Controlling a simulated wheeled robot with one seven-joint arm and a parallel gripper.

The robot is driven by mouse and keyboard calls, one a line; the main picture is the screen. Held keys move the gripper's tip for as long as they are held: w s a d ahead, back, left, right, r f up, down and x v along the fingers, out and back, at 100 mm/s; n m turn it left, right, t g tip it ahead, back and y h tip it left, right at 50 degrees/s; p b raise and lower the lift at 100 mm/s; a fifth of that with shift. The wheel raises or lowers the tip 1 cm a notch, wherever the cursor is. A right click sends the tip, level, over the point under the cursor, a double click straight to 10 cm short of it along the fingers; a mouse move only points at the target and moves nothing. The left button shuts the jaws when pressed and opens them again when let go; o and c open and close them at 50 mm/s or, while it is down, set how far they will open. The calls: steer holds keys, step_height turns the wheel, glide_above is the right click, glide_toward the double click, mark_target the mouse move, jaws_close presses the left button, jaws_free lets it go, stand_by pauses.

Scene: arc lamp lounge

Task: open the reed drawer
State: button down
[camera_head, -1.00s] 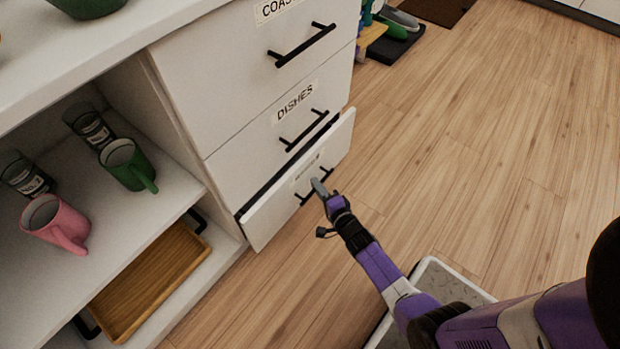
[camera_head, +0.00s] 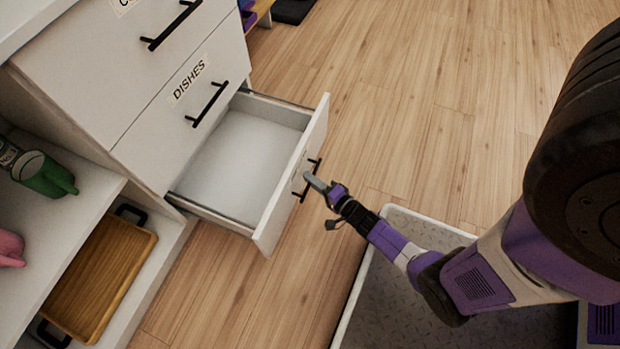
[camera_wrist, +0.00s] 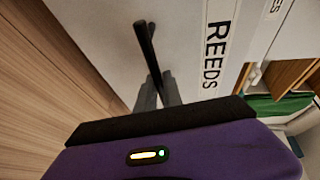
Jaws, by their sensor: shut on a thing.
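The reed drawer (camera_head: 292,177) is the lowest drawer of the white cabinet. It is pulled well out, and its inside (camera_head: 245,150) looks empty. In the wrist view its white front carries a label (camera_wrist: 214,55) reading REEDS. My gripper (camera_head: 314,183) is shut on the black bar handle (camera_head: 306,190) of this drawer. In the wrist view the fingers (camera_wrist: 158,92) close around the handle (camera_wrist: 146,45), whose one end sticks out beyond them.
The DISHES drawer (camera_head: 175,125) above is shut, and so is the top drawer (camera_head: 110,55). Left, an open shelf holds a green mug (camera_head: 42,174), a pink mug (camera_head: 8,247) and a wooden tray (camera_head: 100,275). The wood floor (camera_head: 400,110) right of the drawer is clear.

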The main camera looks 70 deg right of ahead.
steer(key=shift+s, duration=0.35)
steer(key=c, duration=1.5)
jaws_free()
steer(key=p+v, duration=0.2)
steer(key=v, duration=0.5)
steer(key=shift+s+a+r, duration=0.1)
steer(key=shift+s, duration=0.3)
